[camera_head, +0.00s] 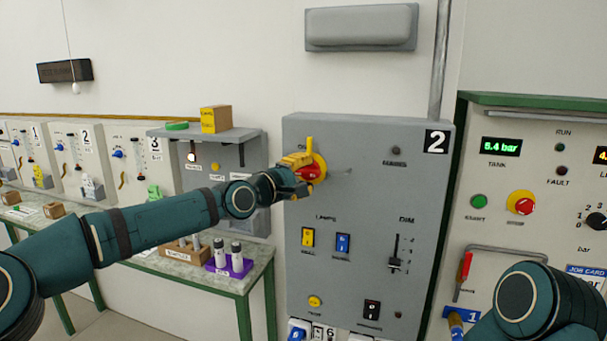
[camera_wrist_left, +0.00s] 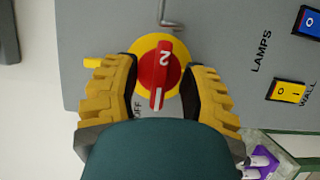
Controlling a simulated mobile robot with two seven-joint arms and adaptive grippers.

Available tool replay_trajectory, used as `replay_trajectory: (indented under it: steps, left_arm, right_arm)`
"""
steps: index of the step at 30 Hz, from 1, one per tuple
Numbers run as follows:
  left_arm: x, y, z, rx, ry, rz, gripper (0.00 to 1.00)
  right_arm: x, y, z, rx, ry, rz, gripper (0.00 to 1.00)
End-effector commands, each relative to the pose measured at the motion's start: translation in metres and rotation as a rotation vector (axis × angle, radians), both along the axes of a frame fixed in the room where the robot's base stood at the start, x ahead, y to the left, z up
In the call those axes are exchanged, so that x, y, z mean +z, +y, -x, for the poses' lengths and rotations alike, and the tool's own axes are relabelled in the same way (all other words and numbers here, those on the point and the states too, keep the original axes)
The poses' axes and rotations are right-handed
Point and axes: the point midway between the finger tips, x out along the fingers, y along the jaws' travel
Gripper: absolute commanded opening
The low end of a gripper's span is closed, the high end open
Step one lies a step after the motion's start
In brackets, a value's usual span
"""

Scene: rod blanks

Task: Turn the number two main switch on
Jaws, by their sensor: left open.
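The number two main switch is a red handle marked 2 (camera_wrist_left: 160,75) on a yellow disc (camera_wrist_left: 143,49). It is mounted on the grey panel (camera_head: 370,205), which bears a 2 plate at its top right. In the left wrist view the handle points down the picture, with an OFF label beside its lower end. My left gripper (camera_head: 302,165) is open at the switch. Its yellow fingers stand on either side of the handle, with a visible gap each side. In the head view the gripper partly hides the switch (camera_head: 318,168). My right gripper is out of view.
Below the switch are a yellow lamp switch (camera_head: 308,237), a blue one (camera_head: 343,243) and a dimmer slider (camera_head: 396,250). A shelf (camera_head: 205,133) and a bench (camera_head: 180,263) stand left. A green-framed panel (camera_head: 560,150) stands right, with my right arm before it.

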Motion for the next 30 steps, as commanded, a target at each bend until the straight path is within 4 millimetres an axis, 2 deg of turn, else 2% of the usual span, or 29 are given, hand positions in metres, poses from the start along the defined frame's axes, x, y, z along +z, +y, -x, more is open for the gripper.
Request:
replay_trajectory:
  steps: [4, 5, 6, 8, 9, 23, 30]
  left_arm:
    - [-0.0002, 0.0002, -0.0001, 0.000, 0.000, 0.000, 0.42]
    - [-0.0002, 0.0003, 0.0000, 0.000, 0.000, 0.000, 0.38]
    - [-0.0002, 0.0003, 0.0000, 0.000, 0.000, 0.000, 0.24]
    - [-0.0001, 0.0003, 0.0000, 0.000, 0.000, 0.000, 0.03]
    - [-0.0001, 0.0003, 0.0001, 0.000, 0.000, 0.000, 0.00]
    - [0.0008, 0.0002, 0.0002, 0.000, -0.006, -0.013, 0.00]
    - [0.0021, 0.0001, 0.0000, 0.001, -0.038, -0.108, 0.00]
  right_arm:
    - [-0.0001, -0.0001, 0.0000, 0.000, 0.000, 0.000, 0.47]
    - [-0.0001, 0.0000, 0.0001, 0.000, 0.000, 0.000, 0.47]
    - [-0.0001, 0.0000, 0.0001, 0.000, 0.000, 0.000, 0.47]
    - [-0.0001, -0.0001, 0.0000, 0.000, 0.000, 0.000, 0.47]
    - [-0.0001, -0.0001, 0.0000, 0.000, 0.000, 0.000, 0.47]
    - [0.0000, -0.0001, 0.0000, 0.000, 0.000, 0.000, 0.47]
    - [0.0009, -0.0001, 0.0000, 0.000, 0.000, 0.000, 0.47]
